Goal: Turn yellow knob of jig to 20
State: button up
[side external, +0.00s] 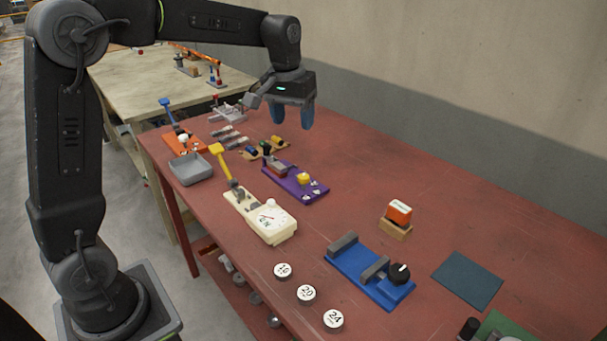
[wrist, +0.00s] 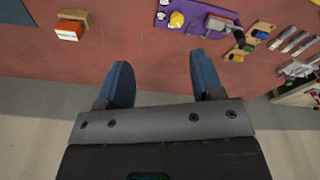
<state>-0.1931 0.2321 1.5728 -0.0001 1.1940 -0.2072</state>
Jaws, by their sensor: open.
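The yellow knob (side external: 303,178) sits on the near right end of a purple jig (side external: 286,179) on the red table. Small white pieces lie beside the knob, and a grey and reddish block is behind it. In the wrist view the yellow knob (wrist: 177,19) and purple jig (wrist: 203,13) show at the top edge. The knob's setting is too small to read. My gripper (side external: 300,122) has two blue fingers and hangs high above the table, clear of the jig. In the wrist view it (wrist: 160,62) is open with nothing between the fingers.
A cream gauge unit (side external: 266,222) with a yellow lever stands in front of the purple jig. A blue jig (side external: 365,273) with a black knob and an orange stamp on a wooden block (side external: 396,227) are to the right. Numbered white discs (side external: 306,293) line the front edge.

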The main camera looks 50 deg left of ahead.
jog(key=n+g, duration=0.2)
send_near(303, 176)
notch_tip(303, 176, down, 9)
jog(key=shift+s+f, duration=0.1)
jog(key=shift+s, duration=0.05)
jog(key=c, duration=0.9)
jog(key=shift+m, duration=0.5)
jog(key=m, duration=0.3)
jog(key=shift+m, duration=2.5)
